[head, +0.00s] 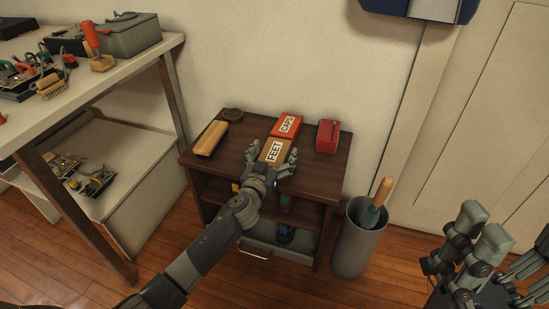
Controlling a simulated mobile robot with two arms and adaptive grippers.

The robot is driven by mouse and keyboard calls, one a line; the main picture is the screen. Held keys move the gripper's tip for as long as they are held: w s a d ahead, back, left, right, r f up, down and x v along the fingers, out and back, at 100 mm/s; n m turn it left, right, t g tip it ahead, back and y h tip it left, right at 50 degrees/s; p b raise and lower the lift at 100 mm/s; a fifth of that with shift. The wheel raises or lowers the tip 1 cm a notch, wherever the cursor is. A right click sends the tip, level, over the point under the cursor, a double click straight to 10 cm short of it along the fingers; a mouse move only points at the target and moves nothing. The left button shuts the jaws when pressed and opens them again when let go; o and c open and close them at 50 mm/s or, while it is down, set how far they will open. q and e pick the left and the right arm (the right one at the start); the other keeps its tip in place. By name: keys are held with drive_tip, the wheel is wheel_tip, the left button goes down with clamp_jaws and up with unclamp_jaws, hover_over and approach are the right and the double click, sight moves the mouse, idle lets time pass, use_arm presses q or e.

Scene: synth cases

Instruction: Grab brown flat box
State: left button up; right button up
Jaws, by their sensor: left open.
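The brown flat box (274,146), labelled "FEET", lies on top of the dark wooden cabinet (318,183). My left gripper (270,157) is open at the box's near end, with a finger on either side of it. I cannot tell whether the fingers touch the box. The gripper hides part of the box's near edge. My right gripper (500,248) is at the lower right, away from the cabinet, with its fingers spread apart and nothing visible between them.
An orange-red box (286,125) labelled "CAPS" sits just behind the brown box. A red case (327,136) stands to the right, a tan roll-shaped object (211,138) to the left. A grey bin (359,245) stands beside the cabinet; a workbench (140,60) with tools is at left.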

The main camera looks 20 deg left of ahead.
use_arm(q)
drive_tip(key=shift+w, duration=0.15)
drive_tip(key=c, duration=1.2)
drive_tip(key=shift+o, duration=0.2)
drive_tip(key=shift+r, duration=0.1)
